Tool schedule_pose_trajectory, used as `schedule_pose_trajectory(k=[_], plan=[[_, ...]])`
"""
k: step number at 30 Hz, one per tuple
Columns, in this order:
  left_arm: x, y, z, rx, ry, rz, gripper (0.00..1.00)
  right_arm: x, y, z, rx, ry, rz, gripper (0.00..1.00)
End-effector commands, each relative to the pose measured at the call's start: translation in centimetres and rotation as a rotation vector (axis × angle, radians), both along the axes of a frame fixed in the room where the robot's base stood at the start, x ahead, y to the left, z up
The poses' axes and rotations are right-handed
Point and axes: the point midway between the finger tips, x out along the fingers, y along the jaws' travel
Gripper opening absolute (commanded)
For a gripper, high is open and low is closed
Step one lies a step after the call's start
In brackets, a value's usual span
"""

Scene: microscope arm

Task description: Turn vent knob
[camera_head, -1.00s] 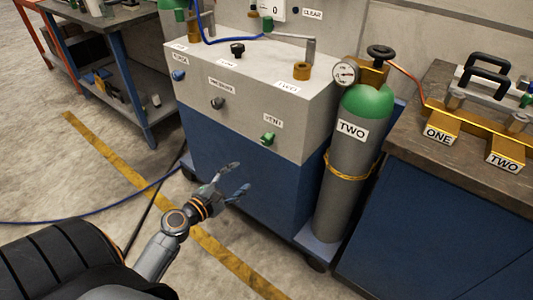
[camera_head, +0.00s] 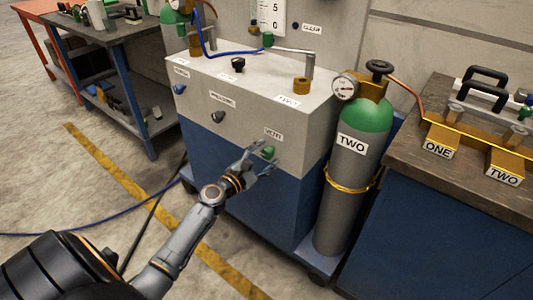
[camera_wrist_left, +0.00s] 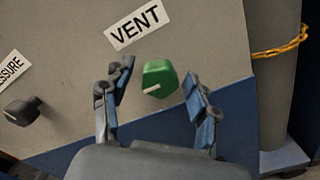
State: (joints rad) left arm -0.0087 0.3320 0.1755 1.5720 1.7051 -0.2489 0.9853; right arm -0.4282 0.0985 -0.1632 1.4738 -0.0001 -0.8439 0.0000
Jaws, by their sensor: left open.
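The green vent knob (camera_head: 267,152) sits on the front face of the grey and blue cabinet (camera_head: 300,140), below a VENT label (camera_head: 273,134). In the left wrist view the knob (camera_wrist_left: 159,78) shows a white mark on its face, under its VENT label (camera_wrist_left: 138,26). My left gripper (camera_head: 262,158) is open in front of the knob. In the left wrist view its two fingers (camera_wrist_left: 158,100) stand on either side of the knob, with visible gaps; I see no contact. My right gripper is not in view.
A grey gas cylinder (camera_head: 343,190) marked TWO stands right of the cabinet. A bench (camera_head: 440,188) is at the right. Floor in front is clear.

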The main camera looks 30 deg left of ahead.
Motion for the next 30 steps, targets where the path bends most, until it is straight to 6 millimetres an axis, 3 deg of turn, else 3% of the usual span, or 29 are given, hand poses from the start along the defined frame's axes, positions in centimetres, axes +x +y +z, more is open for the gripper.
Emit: schedule_pose_trajectory(k=[11, 19, 30], plan=[[0.67, -0.05, -0.01, 0.001, 0.001, 0.001, 0.59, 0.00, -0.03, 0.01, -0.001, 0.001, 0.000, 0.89], [0.65, -0.06, -0.01, 0.001, 0.000, 0.000, 0.06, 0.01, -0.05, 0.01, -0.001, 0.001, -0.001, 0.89], [0.64, -0.07, -0.09, 0.049, -0.005, -0.001, 0.04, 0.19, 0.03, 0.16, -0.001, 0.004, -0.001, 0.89]])
